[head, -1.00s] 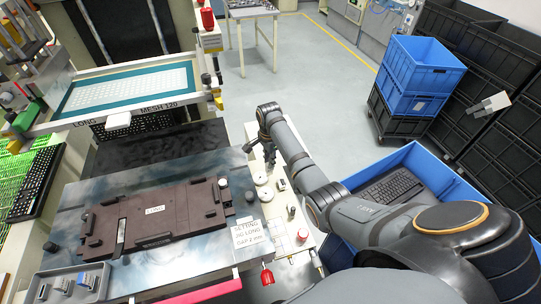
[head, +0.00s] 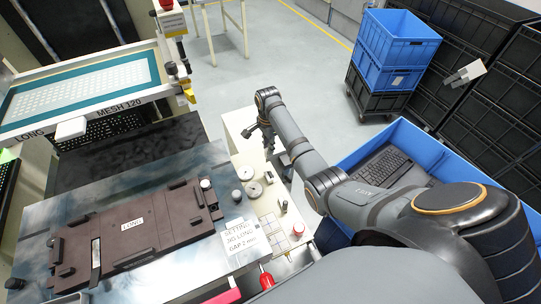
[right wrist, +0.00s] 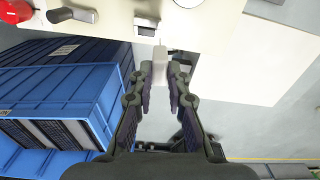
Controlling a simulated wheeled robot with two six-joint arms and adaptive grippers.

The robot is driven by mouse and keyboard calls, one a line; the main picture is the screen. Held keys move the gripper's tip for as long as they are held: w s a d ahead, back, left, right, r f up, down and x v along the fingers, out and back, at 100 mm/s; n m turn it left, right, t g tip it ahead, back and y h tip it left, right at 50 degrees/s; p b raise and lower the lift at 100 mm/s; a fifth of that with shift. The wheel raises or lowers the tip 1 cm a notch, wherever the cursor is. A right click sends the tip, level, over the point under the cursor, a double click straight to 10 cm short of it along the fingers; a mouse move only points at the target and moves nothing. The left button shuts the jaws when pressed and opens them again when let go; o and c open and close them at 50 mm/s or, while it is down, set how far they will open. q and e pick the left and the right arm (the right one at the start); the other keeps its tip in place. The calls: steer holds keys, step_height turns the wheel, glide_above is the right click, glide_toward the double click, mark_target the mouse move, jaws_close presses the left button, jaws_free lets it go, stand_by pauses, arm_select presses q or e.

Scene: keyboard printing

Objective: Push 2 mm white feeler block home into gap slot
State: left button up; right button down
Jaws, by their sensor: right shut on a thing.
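My right gripper (right wrist: 160,75) is shut on a small pale block (right wrist: 160,57) in the right wrist view; the block sticks out past the fingertips, over the edge of a cream surface. In the head view the right gripper (head: 268,143) hangs at the far end of the cream side bench, well away from the jig; the block cannot be made out there. The dark brown jig (head: 165,222), labelled LONG, lies on the metal plate at left. A light metal strip (head: 96,254) crosses its near left end. I cannot tell which opening is the gap slot. My left gripper is out of view.
A card (head: 240,235) reading setting jig long, gap 2 mm, lies at the plate's right edge. Round discs (head: 254,189) and small parts stand on the side bench (head: 240,124). A blue crate (head: 420,150) with keyboards is at right. The screen frame (head: 85,95) stands behind.

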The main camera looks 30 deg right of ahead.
mark_target(269, 157)
step_height(269, 157, down, 3)
steer(key=shift+s+r+b, duration=0.15)
steer(key=shift+b, duration=0.7)
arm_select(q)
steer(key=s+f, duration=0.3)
arm_select(e)
steer(key=shift+f, duration=0.3)
steer(key=r+n+p, duration=0.1)
steer(key=n+p, duration=0.3)
steer(key=n, duration=0.1)
steer(key=r+n+p, duration=0.1)
steer(key=n+p, duration=0.1)
steer(key=shift+s+a+r, duration=0.3)
steer(key=shift+r, duration=0.05)
arm_select(q)
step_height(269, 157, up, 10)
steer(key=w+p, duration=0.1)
steer(key=p, duration=0.3)
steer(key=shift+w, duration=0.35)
arm_select(e)
steer(key=n, duration=0.3)
steer(key=s+n, duration=0.1)
steer(key=n, duration=0.5)
steer(key=shift+s+a+r, duration=0.35)
steer(key=shift+r, duration=0.05)
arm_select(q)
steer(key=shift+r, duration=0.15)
